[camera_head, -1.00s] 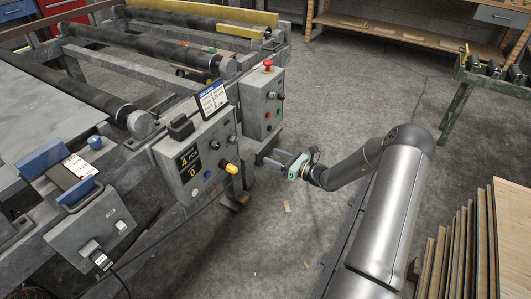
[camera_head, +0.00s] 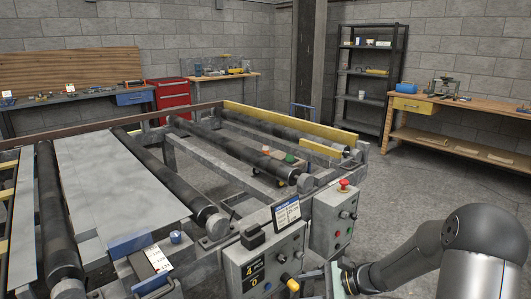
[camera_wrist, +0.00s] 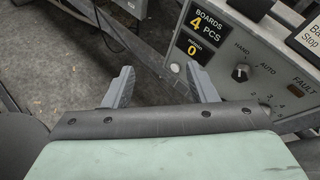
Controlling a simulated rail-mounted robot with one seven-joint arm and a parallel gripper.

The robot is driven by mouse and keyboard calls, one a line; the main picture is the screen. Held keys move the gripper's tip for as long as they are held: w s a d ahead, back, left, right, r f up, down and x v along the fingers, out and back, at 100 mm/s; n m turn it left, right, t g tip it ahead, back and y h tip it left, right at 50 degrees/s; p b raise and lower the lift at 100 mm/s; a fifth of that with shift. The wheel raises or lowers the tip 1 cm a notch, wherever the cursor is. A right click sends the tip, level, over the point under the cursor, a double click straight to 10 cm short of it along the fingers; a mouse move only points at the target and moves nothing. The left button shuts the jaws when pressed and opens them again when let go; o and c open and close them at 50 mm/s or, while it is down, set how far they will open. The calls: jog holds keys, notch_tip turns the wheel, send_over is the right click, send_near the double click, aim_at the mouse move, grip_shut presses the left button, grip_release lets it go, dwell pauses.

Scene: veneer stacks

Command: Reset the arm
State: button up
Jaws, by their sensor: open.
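My arm enters at the lower right of the head view, and its pale green gripper body sits low beside the grey control boxes. My gripper (camera_wrist: 162,78) is open and empty in the wrist view, its two grey fingers spread apart with nothing between them. The control panel (camera_wrist: 245,70) with a "BOARDS 4 PCS" display and a mode knob is ahead and to the right of the fingers. The same control box (camera_head: 265,262) shows in the head view, near the bottom. The fingertips are hidden in the head view.
The roller conveyor (camera_head: 165,165) with a grey sheet (camera_head: 110,185) fills the left and middle. A second box with a red stop button (camera_head: 344,184) is close to my gripper. Workbenches (camera_head: 465,105) and a shelf (camera_head: 370,72) stand behind. Floor is clear beyond the arm.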

jog(key=s+a+r+n+g+h+p, duration=0.2)
jog(key=s+r+n+h, duration=0.15)
jog(key=s+r, duration=0.3)
jog(key=s+a+r+n+g+h+p, duration=0.2)
jog(key=s+r+n+p, duration=0.1)
jog(key=s+r+n, duration=0.3)
jog(key=s+d+r+n+h+p, duration=0.2)
jog(key=s+r+n+h, duration=0.1)
jog(key=s, duration=0.4)
jog(key=s+d+r+n+t+h+p, duration=0.1)
jog(key=s+d+r+n+h+p, duration=0.2)
jog(key=s+r+n+h, duration=0.1)
jog(key=s+r+n, duration=0.1)
jog(key=s+r, duration=0.1)
jog(key=s, duration=0.1)
jog(key=shift+d, duration=0.2)
